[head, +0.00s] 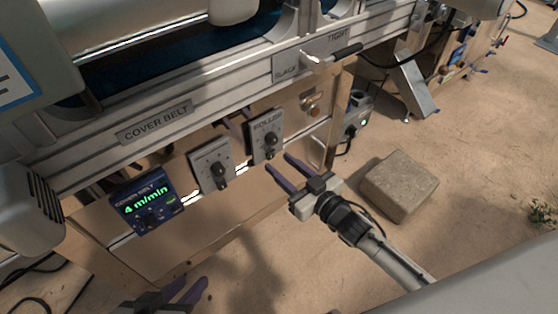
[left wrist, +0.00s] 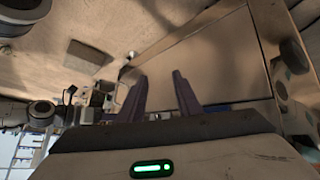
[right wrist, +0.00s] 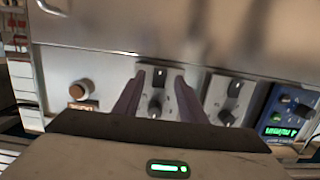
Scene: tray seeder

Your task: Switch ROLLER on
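The ROLLER switch box (head: 254,148) is a grey plate with a dark rotary knob (head: 271,140), mounted on the machine's front. My right gripper (head: 279,162) is open and empty, just in front of and below this box. In the right wrist view the ROLLER box (right wrist: 150,90) and its knob (right wrist: 156,108) show between the two spread purple fingers (right wrist: 160,78); I cannot tell whether they touch it. My left gripper (head: 192,284) is low at the bottom edge, away from the switches. In the left wrist view its fingers (left wrist: 160,75) are apart with nothing between them.
A similar knob box (head: 205,155) sits left of ROLLER, and a blue COVER BELT display (head: 148,203) reading 4 m/min is further left. A lever (head: 345,53) sticks out above. A stone block (head: 398,187) lies on the sandy floor, right of my right gripper.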

